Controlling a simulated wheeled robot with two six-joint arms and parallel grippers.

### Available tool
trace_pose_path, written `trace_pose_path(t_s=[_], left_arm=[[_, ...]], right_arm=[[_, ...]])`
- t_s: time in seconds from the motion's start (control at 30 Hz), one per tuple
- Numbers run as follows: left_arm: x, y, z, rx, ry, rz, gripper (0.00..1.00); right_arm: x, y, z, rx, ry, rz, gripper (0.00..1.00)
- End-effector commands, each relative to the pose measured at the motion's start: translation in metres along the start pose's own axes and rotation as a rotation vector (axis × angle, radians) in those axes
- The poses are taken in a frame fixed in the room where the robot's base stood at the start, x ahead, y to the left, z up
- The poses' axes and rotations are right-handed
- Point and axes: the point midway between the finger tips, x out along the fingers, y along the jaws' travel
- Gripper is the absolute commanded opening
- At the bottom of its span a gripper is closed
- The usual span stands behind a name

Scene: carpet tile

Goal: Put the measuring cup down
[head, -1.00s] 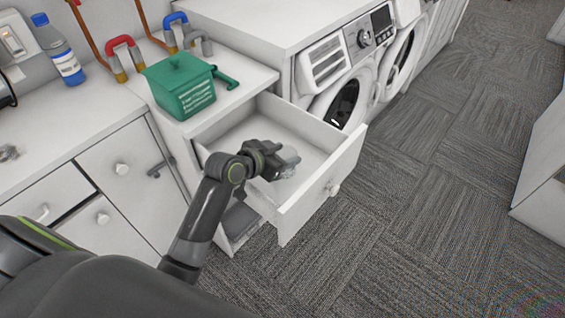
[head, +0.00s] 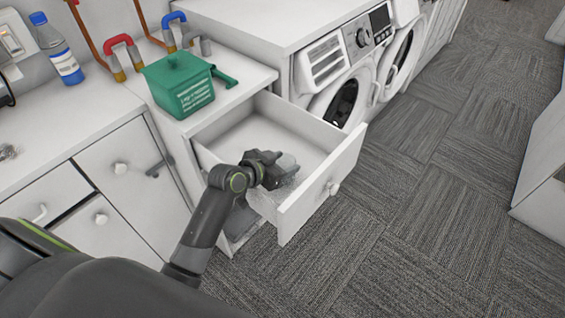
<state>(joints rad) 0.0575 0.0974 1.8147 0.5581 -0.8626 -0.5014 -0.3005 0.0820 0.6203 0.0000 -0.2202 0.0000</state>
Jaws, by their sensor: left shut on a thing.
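The measuring cup (head: 288,163) looks clear and glassy, and only part of it shows past the gripper. My left gripper (head: 279,171) is shut on it. Gripper and cup are over the open white drawer (head: 312,184), near its front left part. I cannot tell whether the cup touches the drawer floor. The gripper's fingers are mostly hidden by its own body. My right gripper is not in view.
A green box with a handle (head: 178,86) stands on the counter above the drawer. A blue-capped bottle (head: 58,52) stands at the far left. White washing machines (head: 343,100) stand right of the drawer. The drawer's back part is empty.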

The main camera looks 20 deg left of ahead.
Motion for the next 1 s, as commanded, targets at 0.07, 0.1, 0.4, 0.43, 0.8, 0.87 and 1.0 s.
trace_pose_path(t_s=[0.07, 0.1, 0.4, 0.43, 0.8, 0.87, 1.0], left_arm=[[0.001, 0.001, 0.010, -0.007, -0.020, 0.002, 0.55], [0.001, 0.001, 0.011, -0.008, -0.022, 0.002, 0.60], [0.001, 0.001, 0.014, -0.009, -0.027, 0.003, 0.73], [0.001, 0.001, 0.014, -0.009, -0.027, 0.003, 0.73], [-0.029, -0.001, 0.001, -0.005, -0.023, 0.000, 0.73], [-0.040, 0.000, 0.000, -0.003, -0.021, 0.000, 0.73], [-0.069, 0.000, -0.003, -0.002, -0.018, 0.001, 0.73]], right_arm=[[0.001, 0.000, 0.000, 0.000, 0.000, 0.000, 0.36], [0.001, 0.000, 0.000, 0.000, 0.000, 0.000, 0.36], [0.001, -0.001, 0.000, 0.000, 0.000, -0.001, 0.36], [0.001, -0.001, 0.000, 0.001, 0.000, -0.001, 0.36], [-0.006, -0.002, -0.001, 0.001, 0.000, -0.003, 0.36], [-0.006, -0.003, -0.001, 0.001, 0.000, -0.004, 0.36], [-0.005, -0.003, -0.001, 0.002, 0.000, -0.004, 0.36]])
